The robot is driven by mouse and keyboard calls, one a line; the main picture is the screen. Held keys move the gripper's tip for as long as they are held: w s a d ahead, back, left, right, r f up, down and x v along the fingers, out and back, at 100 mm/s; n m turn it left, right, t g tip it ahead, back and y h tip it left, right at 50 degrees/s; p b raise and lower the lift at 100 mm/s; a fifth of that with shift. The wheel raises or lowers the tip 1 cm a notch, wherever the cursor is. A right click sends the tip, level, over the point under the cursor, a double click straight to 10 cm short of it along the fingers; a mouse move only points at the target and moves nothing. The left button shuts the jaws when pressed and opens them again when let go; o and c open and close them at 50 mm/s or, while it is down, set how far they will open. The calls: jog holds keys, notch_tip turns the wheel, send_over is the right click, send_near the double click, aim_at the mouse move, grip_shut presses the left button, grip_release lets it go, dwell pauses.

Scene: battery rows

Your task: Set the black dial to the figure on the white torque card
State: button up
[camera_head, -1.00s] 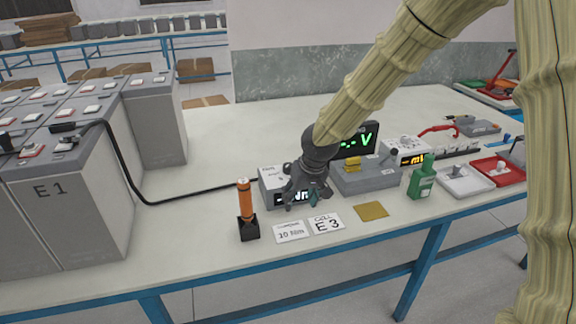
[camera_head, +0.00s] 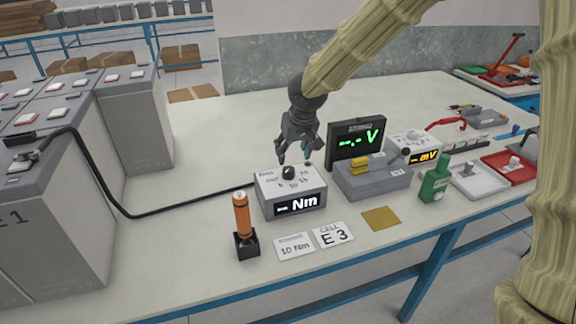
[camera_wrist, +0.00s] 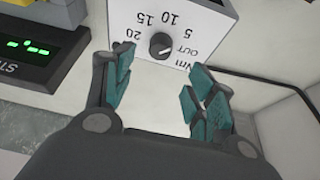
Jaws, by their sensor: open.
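The black dial (camera_head: 289,172) is on top of a grey-white box with a display (camera_head: 297,205) reading "-- Nm". The wrist view shows the dial (camera_wrist: 161,45) ringed by 5, 10, 15, 20 and OUT; I cannot tell surely which its pointer faces. The white torque card (camera_head: 295,246) reads "10 Nm" and lies on the table in front of the box. My gripper (camera_head: 299,156) is open and empty, just above and behind the dial. In the wrist view the dial lies beyond the teal fingertips (camera_wrist: 160,80), between their lines and not touched.
An orange-handled tool (camera_head: 241,215) stands in a black holder left of the cards. The "CELL E3" card (camera_head: 333,235) lies beside the torque card. A green "V" display (camera_head: 357,140) and a grey fixture (camera_head: 372,180) stand close right. A black cable (camera_head: 160,212) runs left.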

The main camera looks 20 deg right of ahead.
aim_at(289, 169)
jog(key=x, duration=0.9)
jog(key=shift+d+f+p, duration=0.1)
jog(key=shift+f+p, duration=0.05)
jog(key=shift+p, duration=0.15)
jog(key=shift+c, duration=0.5)
jog(key=c, duration=0.9)
